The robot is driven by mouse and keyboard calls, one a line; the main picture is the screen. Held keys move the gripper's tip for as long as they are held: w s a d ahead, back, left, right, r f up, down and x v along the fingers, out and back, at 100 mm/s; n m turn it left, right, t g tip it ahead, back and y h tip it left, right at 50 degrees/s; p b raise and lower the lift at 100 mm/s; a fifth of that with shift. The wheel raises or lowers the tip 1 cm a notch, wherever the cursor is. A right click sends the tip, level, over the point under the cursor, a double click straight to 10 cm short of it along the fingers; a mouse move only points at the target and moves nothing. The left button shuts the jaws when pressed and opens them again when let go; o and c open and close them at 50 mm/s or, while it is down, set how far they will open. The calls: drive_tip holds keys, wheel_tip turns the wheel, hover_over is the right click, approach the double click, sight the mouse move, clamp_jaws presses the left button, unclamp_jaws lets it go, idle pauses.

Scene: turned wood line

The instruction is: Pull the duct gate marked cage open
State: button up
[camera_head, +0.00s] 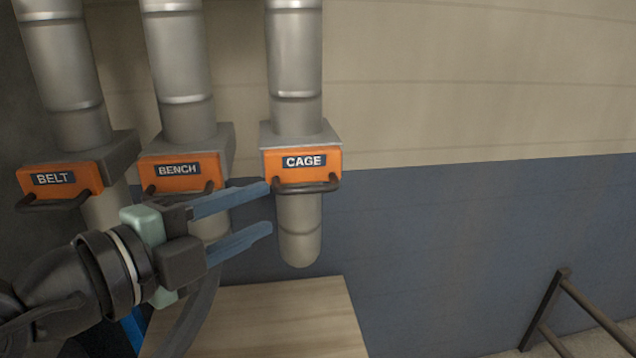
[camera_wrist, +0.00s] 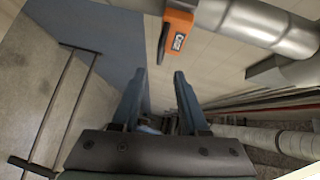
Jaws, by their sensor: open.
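The duct gate marked CAGE (camera_head: 302,172) is an orange-fronted slide on the rightmost grey duct, with a dark bar handle (camera_head: 306,187) along its lower front edge. My gripper (camera_head: 269,208) is open and empty, its blue fingers pointing right. In the head view the upper fingertip reaches the left end of the handle; whether they touch cannot be told there. In the wrist view an orange gate, seemingly the cage one (camera_wrist: 179,31), and its handle (camera_wrist: 162,42) lie beyond the fingertips (camera_wrist: 160,74), with nothing between the fingers.
The gates marked BENCH (camera_head: 183,176) and BELT (camera_head: 60,182) sit on ducts to the left, with similar handles; my arm passes in front below them. A wooden top (camera_head: 280,310) lies beneath. A dark rail (camera_head: 585,315) stands at lower right. The wall right of the cage duct is clear.

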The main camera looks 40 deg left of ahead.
sight(305, 191)
drive_tip(key=w+p, duration=0.1)
drive_tip(key=w, duration=0.2)
drive_tip(key=w+f+p, duration=0.1)
drive_tip(key=w, duration=0.3)
drive_tip(key=w+p, duration=0.1)
drive_tip(key=w, duration=0.2)
drive_tip(key=shift+w+a+f, duration=0.2)
drive_tip(key=shift+w+a, duration=0.1)
clamp_jaws()
idle(0.9)
